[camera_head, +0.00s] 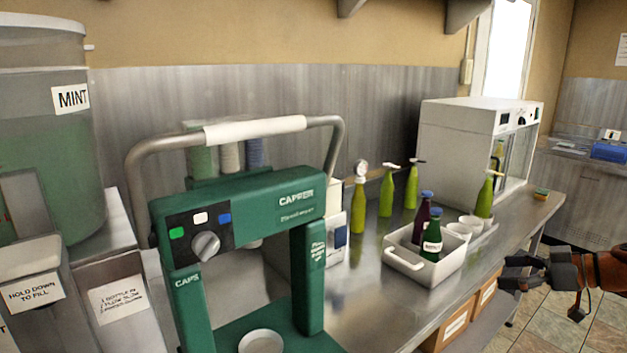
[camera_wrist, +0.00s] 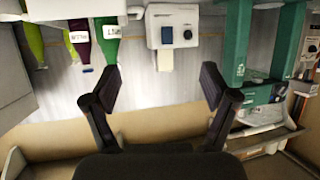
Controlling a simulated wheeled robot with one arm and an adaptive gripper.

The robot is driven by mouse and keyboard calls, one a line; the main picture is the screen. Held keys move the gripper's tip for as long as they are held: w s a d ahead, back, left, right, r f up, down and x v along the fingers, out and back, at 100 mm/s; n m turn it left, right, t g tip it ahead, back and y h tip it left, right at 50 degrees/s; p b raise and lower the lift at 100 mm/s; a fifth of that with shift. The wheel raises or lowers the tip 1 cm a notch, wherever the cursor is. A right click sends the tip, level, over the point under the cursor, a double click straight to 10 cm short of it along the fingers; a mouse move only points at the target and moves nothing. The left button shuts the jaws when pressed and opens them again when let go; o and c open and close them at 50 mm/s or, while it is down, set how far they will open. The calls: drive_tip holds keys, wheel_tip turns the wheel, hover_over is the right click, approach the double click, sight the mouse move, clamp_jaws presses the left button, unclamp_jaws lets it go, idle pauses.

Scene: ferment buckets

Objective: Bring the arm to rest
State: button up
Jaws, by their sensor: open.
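My gripper (camera_head: 508,272) reaches in from the right edge in the head view, in front of the steel counter's front edge. It also shows in the wrist view (camera_wrist: 162,88), with its two dark fingers wide apart and nothing between them. The white tray (camera_head: 424,262) stands on the counter left of the gripper, apart from it. It holds a dark purple bottle (camera_head: 421,220) and a green bottle (camera_head: 432,243), both upright with blue caps. The wrist view looks upside down, with bottles at its top left.
The green capping machine (camera_head: 265,212) stands in front, with the mint bucket (camera_head: 45,140) at left. Several yellow-green bottles (camera_head: 386,192) stand behind the tray. A white glass-door cabinet (camera_head: 460,145) is at the back. Boxes (camera_head: 458,325) sit below the counter; tiled floor (camera_head: 560,325) is open at right.

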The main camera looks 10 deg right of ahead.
drive_tip(key=s+a+r+g+p, duration=0.1)
drive_tip(key=s+a+g, duration=0.15)
drive_tip(key=a, duration=0.65)
drive_tip(key=s+a+r+g+h, duration=0.1)
drive_tip(key=a+r+g, duration=0.15)
drive_tip(key=a, duration=0.75)
drive_tip(key=s+a+r+g+p, duration=0.1)
drive_tip(key=s+a+g, duration=0.15)
drive_tip(key=a, duration=0.65)
drive_tip(key=s+a+f+m+g+h+p, duration=0.1)
drive_tip(key=s+a+f+m+g+h, duration=0.2)
drive_tip(key=s, duration=0.5)
drive_tip(key=s+a+f+m+h+p, duration=0.1)
drive_tip(key=s+a+f+m+h, duration=0.15)
drive_tip(key=s+f, duration=0.45)
drive_tip(key=s+d+m+h, duration=0.3)
drive_tip(key=s, duration=0.5)
drive_tip(key=shift+s+d+f+g, duration=0.25)
drive_tip(key=shift+d+f+g, duration=0.05)
drive_tip(key=shift+g, duration=0.15)
